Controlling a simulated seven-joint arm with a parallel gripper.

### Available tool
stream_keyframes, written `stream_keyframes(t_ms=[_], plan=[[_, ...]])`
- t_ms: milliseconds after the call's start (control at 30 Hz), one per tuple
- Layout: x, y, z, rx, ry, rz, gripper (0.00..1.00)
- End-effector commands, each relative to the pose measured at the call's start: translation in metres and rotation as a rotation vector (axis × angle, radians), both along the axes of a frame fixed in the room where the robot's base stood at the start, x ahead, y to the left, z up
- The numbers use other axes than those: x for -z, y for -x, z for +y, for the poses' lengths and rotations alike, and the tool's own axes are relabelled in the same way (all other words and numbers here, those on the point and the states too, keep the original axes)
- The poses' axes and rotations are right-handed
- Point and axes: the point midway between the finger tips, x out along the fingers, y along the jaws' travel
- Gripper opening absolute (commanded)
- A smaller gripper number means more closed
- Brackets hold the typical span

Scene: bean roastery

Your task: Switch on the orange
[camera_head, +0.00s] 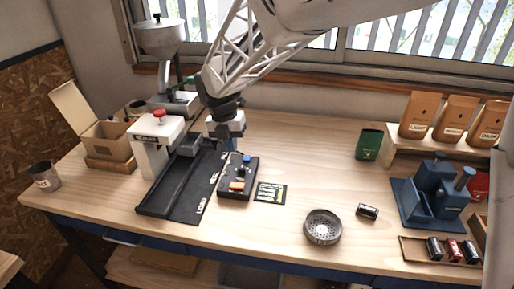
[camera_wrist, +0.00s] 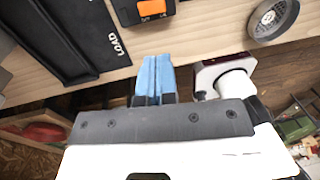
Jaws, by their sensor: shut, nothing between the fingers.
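The orange rocker switch (camera_head: 237,186) sits at the front end of a black control box (camera_head: 231,194) on the wooden bench. A blue part (camera_head: 248,158) and a small light-coloured part show farther back on that box. In the wrist view the orange switch (camera_wrist: 152,8) is at the top edge, cut off by the frame. My gripper (camera_head: 227,140) is above the bench, behind the orange switch in the head view. Its blue fingers (camera_wrist: 155,62) are shut together with nothing between them, apart from the switch. The exact height of the fingertips is hard to tell.
A black tray (camera_head: 158,203) marked LOAD lies left of the box, and a dark card (camera_head: 270,193) lies right. A round grey sieve (camera_head: 322,228) and a small dark can (camera_head: 367,211) stand farther right. A white machine (camera_head: 152,150) with a red button stands left.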

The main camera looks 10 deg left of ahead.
Motion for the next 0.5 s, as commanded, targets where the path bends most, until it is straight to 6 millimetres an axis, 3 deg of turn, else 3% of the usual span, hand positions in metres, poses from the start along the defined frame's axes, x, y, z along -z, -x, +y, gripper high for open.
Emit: stream_keyframes(t_ms=[267,500], plan=[[0.004,0.0,0.0,0.0,0.0,0.0,0.0],[0.022,0.0,-0.003,0.0,0.001,0.002,0.0]])
